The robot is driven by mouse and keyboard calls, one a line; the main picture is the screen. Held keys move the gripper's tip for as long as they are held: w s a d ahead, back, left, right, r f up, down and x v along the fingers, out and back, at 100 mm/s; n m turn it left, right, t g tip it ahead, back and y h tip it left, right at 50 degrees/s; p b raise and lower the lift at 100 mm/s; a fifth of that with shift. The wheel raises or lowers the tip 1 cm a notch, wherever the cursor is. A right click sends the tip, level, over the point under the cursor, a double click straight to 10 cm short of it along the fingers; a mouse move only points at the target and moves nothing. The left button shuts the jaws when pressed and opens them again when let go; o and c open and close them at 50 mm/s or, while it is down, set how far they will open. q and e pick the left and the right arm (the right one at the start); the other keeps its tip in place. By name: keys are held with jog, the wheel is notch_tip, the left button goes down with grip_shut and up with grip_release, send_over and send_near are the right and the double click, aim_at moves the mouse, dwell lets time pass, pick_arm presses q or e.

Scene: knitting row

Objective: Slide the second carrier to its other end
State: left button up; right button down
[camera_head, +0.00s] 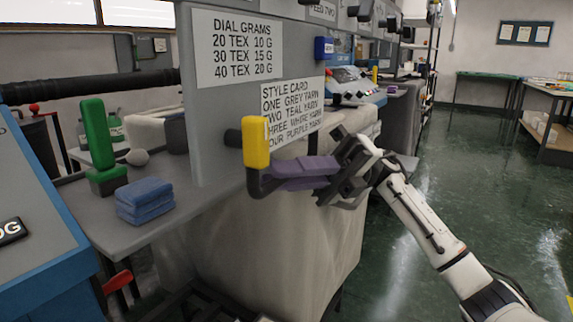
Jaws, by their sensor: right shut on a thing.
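A yellow upright block (256,142), which looks like a carrier's handle, stands in front of the grey sign panel, with a dark foot below it. The fingers hide part of the carrier's foot. A green upright block (97,133) on a green base stands at the left, apart from the gripper. I cannot tell from the markings which carrier is the second. My left gripper is not in view.
The sign panel (205,140) bears a dial card and a style card (291,112). Folded blue cloths (145,200) lie on a grey shelf (150,232). A pale fabric-covered bulk (290,240) sits below the gripper. Open green floor (470,180) lies at the right.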

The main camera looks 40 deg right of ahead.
jog(key=shift+f+b, duration=0.3)
jog(key=shift+f, duration=0.8)
jog(key=c, duration=1.8)
grip_release()
jog(key=shift+o, duration=0.2)
jog(key=shift+r, duration=0.15)
jog(key=v, duration=0.7)
jog(key=shift+d+p, duration=0.25)
jog(key=shift+p, duration=0.15)
jog(key=shift+w, duration=0.1)
